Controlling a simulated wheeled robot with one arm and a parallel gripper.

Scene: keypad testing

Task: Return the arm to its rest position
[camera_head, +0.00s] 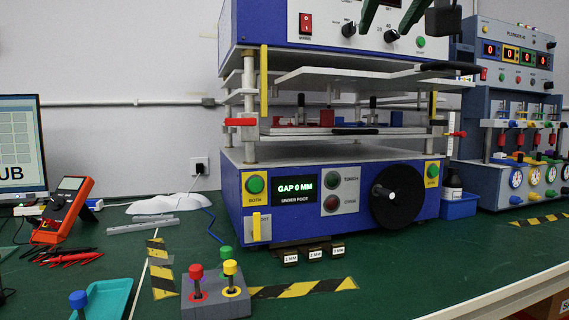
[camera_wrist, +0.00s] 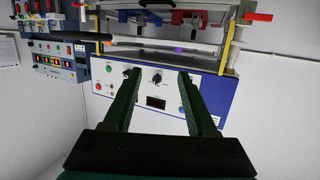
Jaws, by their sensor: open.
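My gripper (camera_head: 386,28) shows at the top edge of the head view, in front of the upper control panel of the blue and white press machine (camera_head: 228,190). Its two dark green fingers are apart with nothing between them. In the wrist view my gripper (camera_wrist: 159,73) is open too, with the fingers spread in front of the machine's blue-edged panel with knobs (camera_wrist: 155,79). The wrist view looks upside down compared with the head view. Most of my arm is out of view.
A grey box with coloured joysticks (camera_head: 215,305) stands at the front of the green bench (camera_head: 400,290). A plunger tester (camera_head: 480,178) stands at the right. An orange multimeter (camera_head: 62,212) and a monitor (camera_head: 20,150) are at the left. The front right bench top is clear.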

